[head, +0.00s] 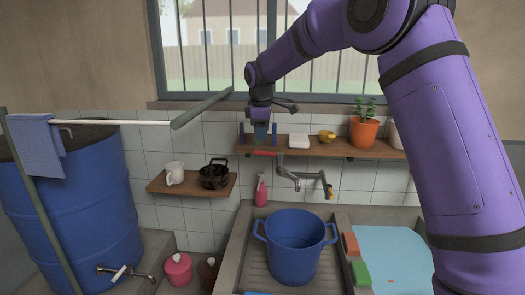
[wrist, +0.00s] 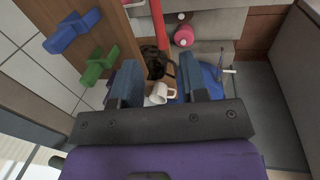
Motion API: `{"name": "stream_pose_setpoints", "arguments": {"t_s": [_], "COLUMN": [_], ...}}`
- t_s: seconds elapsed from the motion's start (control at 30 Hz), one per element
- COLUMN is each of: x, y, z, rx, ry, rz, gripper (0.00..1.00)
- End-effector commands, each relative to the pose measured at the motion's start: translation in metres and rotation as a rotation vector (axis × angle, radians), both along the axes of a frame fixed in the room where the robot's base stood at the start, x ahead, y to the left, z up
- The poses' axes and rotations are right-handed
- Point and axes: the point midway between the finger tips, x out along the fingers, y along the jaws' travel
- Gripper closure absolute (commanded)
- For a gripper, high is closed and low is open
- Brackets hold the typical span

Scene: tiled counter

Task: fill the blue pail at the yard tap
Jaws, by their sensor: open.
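The blue pail (head: 292,262) stands upright on a ribbed draining surface, with a handle on each side. Its inner wall shows; I cannot tell whether water is in it. A grey metal tap (head: 288,176) sticks out from the tiled wall above and behind the pail. My gripper (head: 260,140) hangs fingers-down by the shelf's left end, above and behind the pail. In the wrist view my gripper (wrist: 155,82) has its fingers apart with nothing between them. The pail is not seen there.
A wooden shelf (head: 375,152) carries a potted plant (head: 365,133). A lower shelf (head: 188,189) holds a white mug (head: 174,173) and black pot (head: 213,175). A blue barrel (head: 75,205) with its own tap (head: 122,272) stands left. A water-filled basin (head: 395,255) lies right.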

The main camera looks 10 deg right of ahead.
Motion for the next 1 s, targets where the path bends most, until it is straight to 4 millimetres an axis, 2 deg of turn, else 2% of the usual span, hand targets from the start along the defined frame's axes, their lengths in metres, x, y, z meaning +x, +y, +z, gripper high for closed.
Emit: {"name": "stream_pose_setpoints", "arguments": {"t_s": [0.2, 0.4, 0.6, 0.83, 0.87, 1.0], "x": [0.007, 0.012, 0.013, 0.013, 0.013, 0.013], "y": [-0.003, -0.004, -0.005, -0.005, -0.005, -0.005], "z": [-0.039, -0.063, -0.072, -0.072, -0.072, -0.072], "rx": [0.0, -0.001, 0.001, 0.001, 0.001, 0.001], "ry": [0.001, 0.0, -0.001, -0.001, -0.001, -0.001], "rz": [-0.001, -0.001, -0.001, -0.001, -0.001, -0.002], "gripper": [0.6, 0.6, 0.6, 0.6, 0.62, 0.94]}}
